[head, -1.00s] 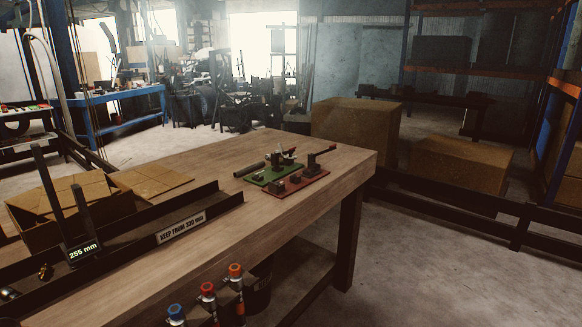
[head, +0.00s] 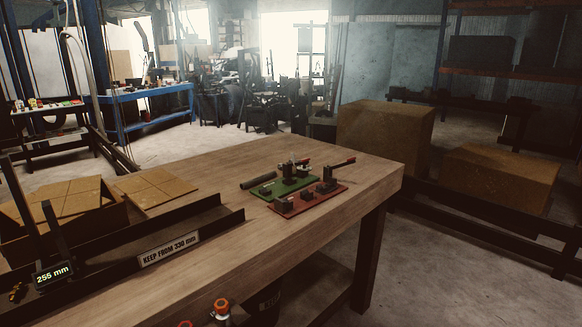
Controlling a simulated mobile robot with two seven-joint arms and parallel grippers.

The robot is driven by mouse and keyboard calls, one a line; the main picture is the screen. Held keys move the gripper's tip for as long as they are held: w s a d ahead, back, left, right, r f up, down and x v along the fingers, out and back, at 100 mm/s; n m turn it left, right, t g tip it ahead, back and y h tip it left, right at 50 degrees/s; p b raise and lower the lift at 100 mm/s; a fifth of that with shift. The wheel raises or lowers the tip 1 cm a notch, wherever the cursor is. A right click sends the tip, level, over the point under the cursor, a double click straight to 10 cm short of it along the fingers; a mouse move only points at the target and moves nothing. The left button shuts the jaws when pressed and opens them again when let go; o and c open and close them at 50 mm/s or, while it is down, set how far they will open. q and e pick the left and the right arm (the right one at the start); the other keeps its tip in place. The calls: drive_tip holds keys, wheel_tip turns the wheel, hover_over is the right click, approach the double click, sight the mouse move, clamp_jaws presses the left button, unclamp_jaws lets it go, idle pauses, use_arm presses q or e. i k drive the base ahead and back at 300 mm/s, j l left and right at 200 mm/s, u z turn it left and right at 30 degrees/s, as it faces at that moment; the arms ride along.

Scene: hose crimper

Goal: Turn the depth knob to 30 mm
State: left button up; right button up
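A fixture on a green base plate (head: 268,190) and one on a red base plate (head: 287,208) stand side by side on the wooden table (head: 330,240) near its far right corner. A dark hose-like rod (head: 258,182) lies beside the green plate. I cannot make out a depth knob or its setting at this size. Neither of my grippers is in view.
A dark rail with a "KEEP FROM 330 mm" label (head: 169,250) and a display reading "255 mm" (head: 53,273) runs along the left. A cardboard box (head: 70,215) stands behind it. Right of the table is open floor (head: 460,270).

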sight(302, 172)
drive_tip(key=u, duration=0.45)
drive_tip(key=i+l+u, duration=0.15)
drive_tip(key=l+u, duration=0.15)
drive_tip(key=u, duration=0.15)
drive_tip(key=l+u, duration=0.3)
drive_tip(key=u, duration=0.2)
drive_tip(key=l+u, duration=0.4)
drive_tip(key=l, duration=0.45)
drive_tip(key=l+u, duration=0.15)
drive_tip(key=l, duration=0.75)
